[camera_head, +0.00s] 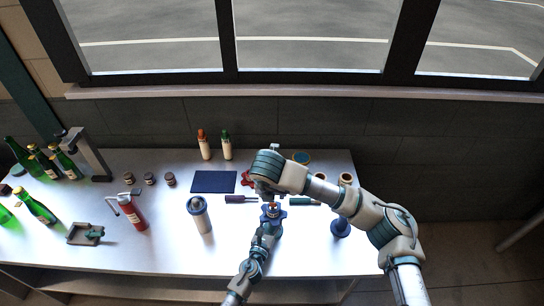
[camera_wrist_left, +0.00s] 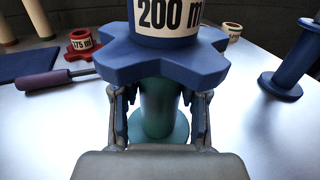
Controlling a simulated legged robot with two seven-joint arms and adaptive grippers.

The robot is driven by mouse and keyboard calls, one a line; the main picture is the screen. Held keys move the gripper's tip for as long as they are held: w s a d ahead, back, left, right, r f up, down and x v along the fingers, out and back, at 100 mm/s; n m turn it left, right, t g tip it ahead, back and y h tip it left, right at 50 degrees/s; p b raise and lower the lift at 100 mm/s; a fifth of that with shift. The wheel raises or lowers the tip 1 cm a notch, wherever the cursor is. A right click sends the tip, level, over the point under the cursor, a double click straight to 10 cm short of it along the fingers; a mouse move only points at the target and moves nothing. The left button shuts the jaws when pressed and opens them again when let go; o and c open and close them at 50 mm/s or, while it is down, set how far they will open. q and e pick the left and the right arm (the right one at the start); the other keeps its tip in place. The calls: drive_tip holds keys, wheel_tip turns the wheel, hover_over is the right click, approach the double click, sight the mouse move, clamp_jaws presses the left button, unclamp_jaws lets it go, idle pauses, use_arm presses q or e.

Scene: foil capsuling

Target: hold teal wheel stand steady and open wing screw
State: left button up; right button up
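The wheel stand shows in the left wrist view as a teal post (camera_wrist_left: 160,108) on a round teal foot, under a blue star-shaped wheel (camera_wrist_left: 165,62) with a "200 m" label, cut off at the top. In the head view the blue wheel (camera_head: 273,214) is small. My left gripper (camera_wrist_left: 160,105) has its fingers on either side of the teal post, below the wheel, with gaps visible beside the post. My right gripper (camera_head: 266,192) points down just above and behind the wheel; its fingers are too small to read. I cannot make out the wing screw.
A white-and-blue cylinder (camera_head: 200,215) stands left of the stand. A blue spool-like stand (camera_head: 341,227) is to the right. Screwdrivers (camera_head: 240,199), a red wheel (camera_head: 246,179) and a dark mat (camera_head: 214,182) lie behind. The front middle-left of the table is clear.

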use_arm(q)
drive_tip(key=o, duration=0.3)
